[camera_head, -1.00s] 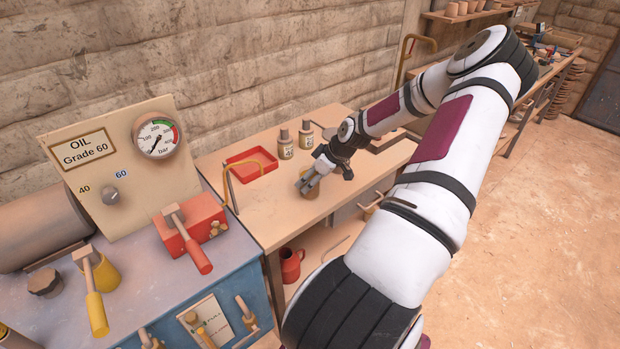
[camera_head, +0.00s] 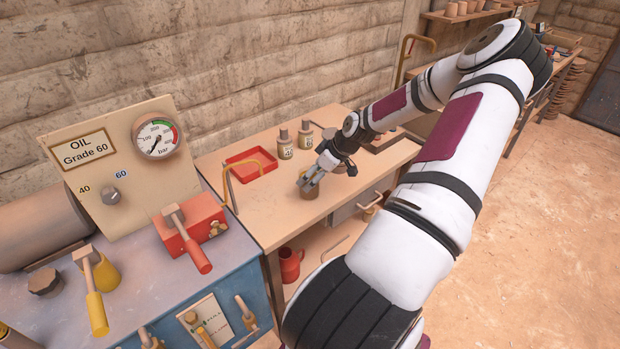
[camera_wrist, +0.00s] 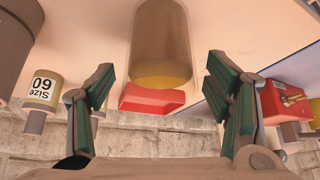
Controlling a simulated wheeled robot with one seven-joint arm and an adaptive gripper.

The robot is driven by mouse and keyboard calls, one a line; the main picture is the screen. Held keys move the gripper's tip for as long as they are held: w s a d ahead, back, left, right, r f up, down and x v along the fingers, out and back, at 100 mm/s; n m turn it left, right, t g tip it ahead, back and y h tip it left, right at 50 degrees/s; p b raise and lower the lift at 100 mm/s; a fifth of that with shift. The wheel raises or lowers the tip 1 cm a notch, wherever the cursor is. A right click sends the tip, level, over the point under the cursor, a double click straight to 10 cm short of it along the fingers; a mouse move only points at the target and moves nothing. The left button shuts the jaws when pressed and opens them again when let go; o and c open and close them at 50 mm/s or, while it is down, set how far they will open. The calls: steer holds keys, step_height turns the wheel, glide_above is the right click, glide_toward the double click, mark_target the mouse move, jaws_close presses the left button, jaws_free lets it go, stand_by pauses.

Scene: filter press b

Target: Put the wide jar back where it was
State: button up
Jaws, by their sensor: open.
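In the wrist view the jar (camera_wrist: 162,45) appears large at top centre, beyond and between the two spread green-padded fingers (camera_wrist: 160,82). A gap shows on both sides of the jar. The gripper is open and holds nothing.
A red tray (camera_head: 237,171) lies at the back left of the table. Two labelled bottles (camera_head: 285,146) (camera_head: 305,136) stand behind the jar. A bent yellow-handled lever (camera_head: 256,163) rises at the left edge.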

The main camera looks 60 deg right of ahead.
steer(key=p+v, duration=0.1)
steer(key=v, duration=0.9)
steer(key=w+a+r+g+h, duration=0.1)
steer(key=w+a+r+g, duration=0.1)
steer(key=a+r, duration=0.45)
steer(key=w+a+r+n+g+h, duration=0.1)
steer(key=w+a+r+g, duration=0.15)
steer(key=a, duration=0.65)
steer(key=w+a+r+g, duration=0.1)
steer(key=a+r, duration=0.4)
steer(key=a, duration=0.3)
steer(key=s+a+r+t, duration=0.1)
steer(key=s+a+r, duration=0.2)
steer(key=a, duration=0.4)
steer(key=s+a+r+m+t+y, duration=0.1)
steer(key=s+a+r+t, duration=0.1)
steer(key=s+a+r, duration=0.2)
steer(key=s+a+r+m+t, duration=0.1)
steer(key=s+a+r, duration=0.3)
steer(key=a, duration=0.6)
step_height(320, 180, up, 2)
steer(key=shift+s, duration=0.2)
steer(key=shift+t, duration=0.25)
steer(key=shift+w+f+b, duration=0.35)
steer(key=shift+w+f, duration=0.1)
steer(key=shift+w, duration=0.05)
